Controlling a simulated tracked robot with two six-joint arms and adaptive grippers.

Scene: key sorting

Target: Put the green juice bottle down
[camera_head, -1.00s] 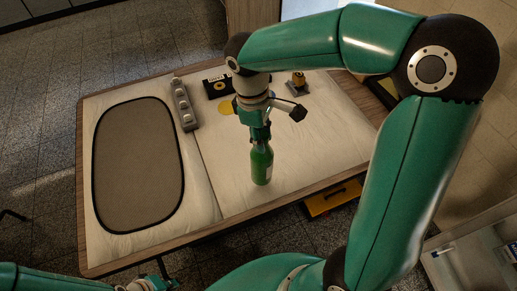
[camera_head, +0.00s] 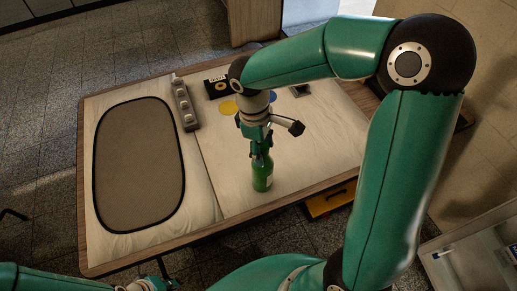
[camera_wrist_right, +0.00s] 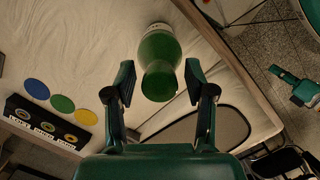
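The green juice bottle (camera_head: 262,177) is upright at the right part of the table, towards its front edge. It also shows in the right wrist view (camera_wrist_right: 160,50), with its top towards the camera. My right gripper (camera_head: 261,155) is over the bottle's top; in the right wrist view its two fingers (camera_wrist_right: 159,80) stand apart on either side of the bottle, with a small gap visible on each side. Whether the base touches the table is hard to tell. My left gripper (camera_head: 150,284) is at the bottom edge, mostly cut off, and its fingers are unclear.
A dark oval mat (camera_head: 138,165) covers the table's left part. A grey strip with knobs (camera_head: 185,107), a black box (camera_head: 217,86), a yellow disc (camera_head: 228,107) and a blue disc (camera_head: 273,96) lie farther back. A green disc (camera_wrist_right: 62,103) shows in the wrist view. Table around the bottle is clear.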

